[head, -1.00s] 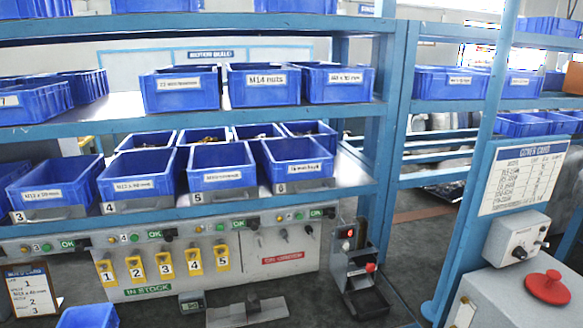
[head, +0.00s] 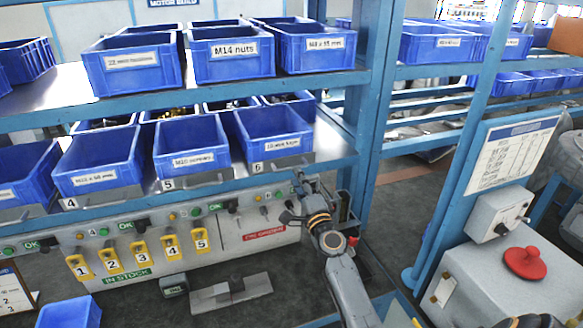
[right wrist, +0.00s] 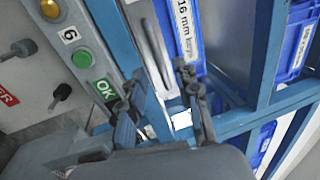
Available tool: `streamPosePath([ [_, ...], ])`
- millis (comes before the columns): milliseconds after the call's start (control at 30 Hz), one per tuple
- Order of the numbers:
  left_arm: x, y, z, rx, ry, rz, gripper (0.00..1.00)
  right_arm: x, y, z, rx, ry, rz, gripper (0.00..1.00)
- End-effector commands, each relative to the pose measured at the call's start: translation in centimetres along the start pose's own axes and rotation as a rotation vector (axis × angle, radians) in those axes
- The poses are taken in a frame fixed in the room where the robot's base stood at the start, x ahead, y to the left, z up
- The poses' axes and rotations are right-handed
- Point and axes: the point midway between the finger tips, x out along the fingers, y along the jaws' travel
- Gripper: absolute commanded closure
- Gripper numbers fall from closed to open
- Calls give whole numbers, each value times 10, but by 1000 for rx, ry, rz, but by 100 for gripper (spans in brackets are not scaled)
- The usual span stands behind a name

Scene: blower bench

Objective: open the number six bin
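The number six bin (head: 274,130) is a blue bin on the lower shelf, at the right end of its row. A small "6" tag (head: 257,167) sits on the grey front below it. My right gripper (head: 297,199) is in front of the control panel, below and right of this bin. In the right wrist view, the bin's blue front (right wrist: 187,38) shows its "16 mm keys" label beyond the fingertips. A grey bar handle (right wrist: 156,52) runs beside it. The right gripper (right wrist: 158,90) is open and empty, its fingers apart. My left gripper is not in view.
The control panel (head: 150,240) has knobs, OK lights and yellow numbered tags. A blue post (head: 372,110) stands right of the bin. A grey box with a red button (head: 525,262) stands at the lower right. Other blue bins fill the shelves.

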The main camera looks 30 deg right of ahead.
Motion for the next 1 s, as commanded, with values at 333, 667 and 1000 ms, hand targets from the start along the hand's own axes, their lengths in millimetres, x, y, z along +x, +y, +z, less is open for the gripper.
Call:
streamPosePath([
  [333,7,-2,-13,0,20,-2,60,49,1,0,-1,0,0,68],
  [667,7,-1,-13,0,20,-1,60,54,1,0,-2,-1,1,68],
  [1000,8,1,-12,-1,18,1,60,54,1,0,-2,-1,1,100],
])
